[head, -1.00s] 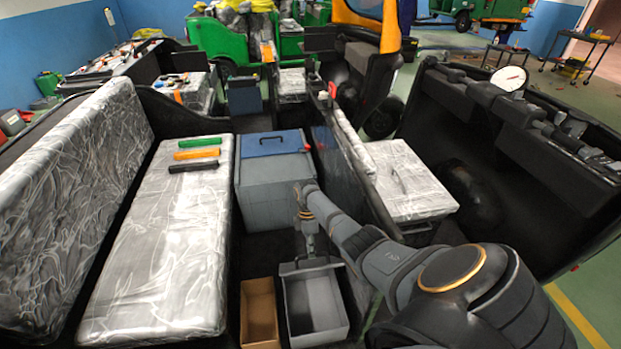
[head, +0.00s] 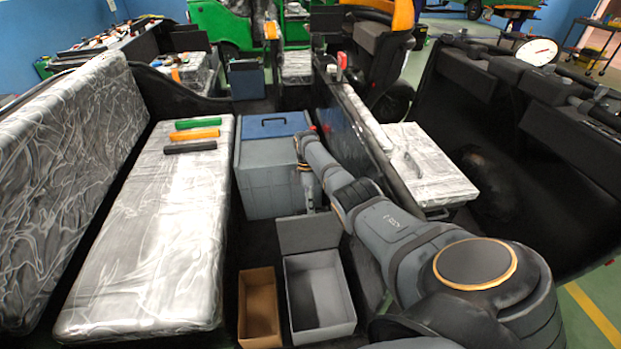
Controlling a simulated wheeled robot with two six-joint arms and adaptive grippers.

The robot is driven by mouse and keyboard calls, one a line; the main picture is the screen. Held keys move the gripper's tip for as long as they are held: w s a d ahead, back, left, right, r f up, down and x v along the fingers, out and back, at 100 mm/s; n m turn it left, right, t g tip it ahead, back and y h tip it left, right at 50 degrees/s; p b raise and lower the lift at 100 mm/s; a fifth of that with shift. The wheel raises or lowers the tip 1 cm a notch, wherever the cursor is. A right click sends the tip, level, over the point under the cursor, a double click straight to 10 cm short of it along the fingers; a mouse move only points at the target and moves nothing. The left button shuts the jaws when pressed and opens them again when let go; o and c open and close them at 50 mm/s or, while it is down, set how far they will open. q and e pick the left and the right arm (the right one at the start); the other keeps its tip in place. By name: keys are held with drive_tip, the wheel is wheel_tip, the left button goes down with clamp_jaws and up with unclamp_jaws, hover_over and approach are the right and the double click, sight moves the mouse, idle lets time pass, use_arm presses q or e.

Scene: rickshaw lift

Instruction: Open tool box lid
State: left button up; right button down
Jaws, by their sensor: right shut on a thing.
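A small grey tool box (head: 319,297) stands open on the floor in the lower middle of the head view. Its inside looks empty. Its grey lid (head: 309,234) stands raised at the far side, roughly upright. My right gripper (head: 310,205) points down at the lid's top edge and is shut on the lid, probably at its handle. The fingertips are small and partly hidden behind the lid, so the exact contact cannot be made out. My left gripper is not in view.
A brown open box (head: 258,307) stands just left of the tool box. A large grey box with a blue lid (head: 274,124) stands behind. A wrapped seat (head: 160,255) with green, orange and black bars lies left. A wrapped panel (head: 430,175) is right.

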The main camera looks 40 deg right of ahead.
drive_tip(key=shift+s+f, duration=0.15)
drive_tip(key=shift+f, duration=0.15)
drive_tip(key=c, duration=1.6)
unclamp_jaws()
drive_tip(key=shift+c, duration=0.2)
drive_tip(key=shift+o, duration=1.3)
drive_tip(key=shift+w+d+f, duration=0.15)
drive_tip(key=shift+w, duration=0.1)
drive_tip(key=v, duration=1.2)
